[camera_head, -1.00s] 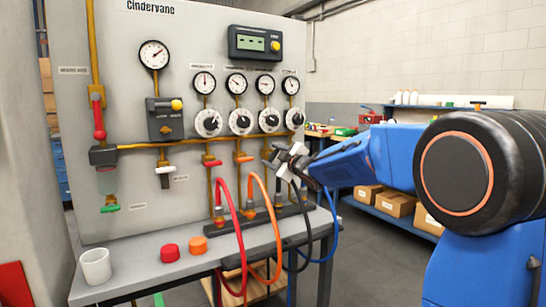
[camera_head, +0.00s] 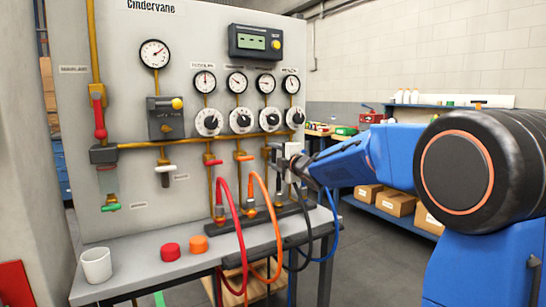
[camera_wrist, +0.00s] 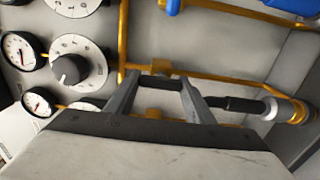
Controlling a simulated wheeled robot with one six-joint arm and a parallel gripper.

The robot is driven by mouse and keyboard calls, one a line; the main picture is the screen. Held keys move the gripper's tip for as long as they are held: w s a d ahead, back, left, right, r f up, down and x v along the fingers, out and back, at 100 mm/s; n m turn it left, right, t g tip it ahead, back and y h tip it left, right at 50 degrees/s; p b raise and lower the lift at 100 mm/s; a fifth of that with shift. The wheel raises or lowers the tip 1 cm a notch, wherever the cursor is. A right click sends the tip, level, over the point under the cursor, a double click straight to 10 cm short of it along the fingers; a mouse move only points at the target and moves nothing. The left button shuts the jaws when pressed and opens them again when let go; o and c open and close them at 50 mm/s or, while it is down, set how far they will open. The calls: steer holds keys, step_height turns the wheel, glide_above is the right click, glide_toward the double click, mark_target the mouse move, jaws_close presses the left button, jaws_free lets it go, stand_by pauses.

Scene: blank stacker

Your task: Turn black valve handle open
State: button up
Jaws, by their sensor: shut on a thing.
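My gripper (camera_head: 277,156) is at the black valve on the third hose line of the panel, in front of the pipe. In the wrist view my gripper (camera_wrist: 159,84) has its two grey fingers on either side of a dark bar, the black valve handle (camera_wrist: 160,83), and is shut on it. Brass pipe shows just behind the handle. In the head view the gripper mostly hides the handle, so its exact angle is hard to tell.
Red (camera_head: 212,162) and orange (camera_head: 245,158) valve handles sit just left of my gripper. Red (camera_head: 228,210) and orange (camera_head: 268,210) hoses loop below. White dials (camera_head: 241,121) are above. A white cup (camera_head: 96,265) and red (camera_head: 170,252) and orange (camera_head: 198,244) caps stand on the bench.

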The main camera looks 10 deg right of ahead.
steer(key=shift+f, duration=0.1)
stand_by(0.4)
steer(key=o, duration=1.1)
steer(key=shift+c, duration=0.2)
steer(key=shift+s, duration=0.1)
steer(key=v, duration=1.7)
steer(key=shift+s, duration=0.15)
